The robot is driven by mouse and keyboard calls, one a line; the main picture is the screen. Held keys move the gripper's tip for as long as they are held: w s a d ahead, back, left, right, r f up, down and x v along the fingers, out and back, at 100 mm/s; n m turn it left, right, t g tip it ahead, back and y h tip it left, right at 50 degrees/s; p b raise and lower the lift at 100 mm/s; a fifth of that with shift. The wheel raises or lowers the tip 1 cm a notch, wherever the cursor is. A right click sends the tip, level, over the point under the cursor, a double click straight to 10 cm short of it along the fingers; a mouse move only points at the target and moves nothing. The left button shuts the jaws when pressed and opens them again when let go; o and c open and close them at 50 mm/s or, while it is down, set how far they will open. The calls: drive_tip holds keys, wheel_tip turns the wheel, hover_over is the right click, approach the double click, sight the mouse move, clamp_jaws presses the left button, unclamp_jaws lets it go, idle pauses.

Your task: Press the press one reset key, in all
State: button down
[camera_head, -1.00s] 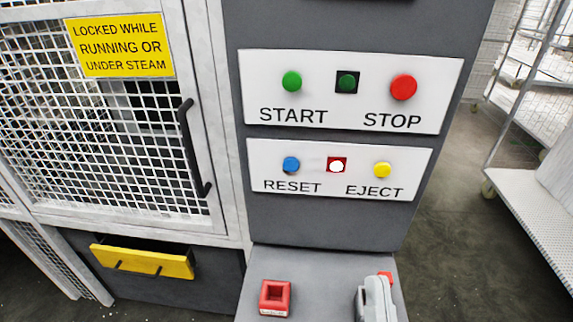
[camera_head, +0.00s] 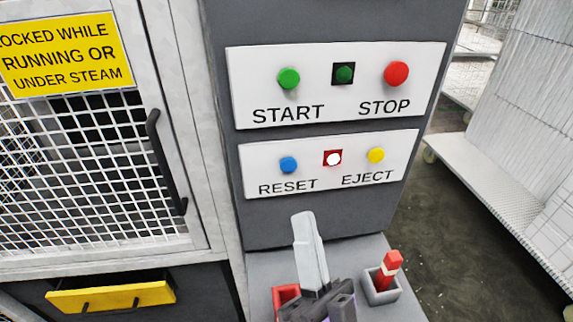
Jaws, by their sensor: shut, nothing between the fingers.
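The blue RESET key (camera_head: 288,165) is on the lower white panel (camera_head: 345,190) of the grey press column, left of a lit white lamp with a red surround (camera_head: 332,158) and the yellow EJECT key (camera_head: 376,155). My gripper (camera_head: 304,216) points up in front of the column, its pale fingers shut and empty. In the picture its tips are below the RESET label and apart from the key. The key is in full view.
The upper panel has a green START key (camera_head: 288,78), a dark green lamp (camera_head: 343,73) and a red STOP key (camera_head: 396,74). On the ledge, a red holder (camera_head: 284,293) is partly hidden by my gripper; a grey holder (camera_head: 381,293) bears a red-and-white piece. A mesh door (camera_head: 95,170) is left.

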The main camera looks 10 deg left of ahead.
sight(288, 165)
drive_tip(key=shift+w, duration=0.1)
drive_tip(key=w+a+b, duration=0.2)
drive_tip(key=w, duration=0.6)
drive_tip(key=shift+w+a, duration=0.15)
drive_tip(key=shift+a, duration=0.05)
drive_tip(key=shift+w+b, duration=0.1)
drive_tip(key=shift+b, duration=0.3)
idle(1.6)
drive_tip(key=shift+w+a+b, duration=0.1)
drive_tip(key=shift+w+b, duration=0.2)
drive_tip(key=shift+w+a+b, duration=0.15)
drive_tip(key=shift+w+b, duration=0.15)
drive_tip(key=shift+w, duration=0.1)
idle(0.7)
drive_tip(key=shift+s, duration=0.1)
drive_tip(key=shift+s+d, duration=0.25)
drive_tip(key=shift+s, duration=0.45)
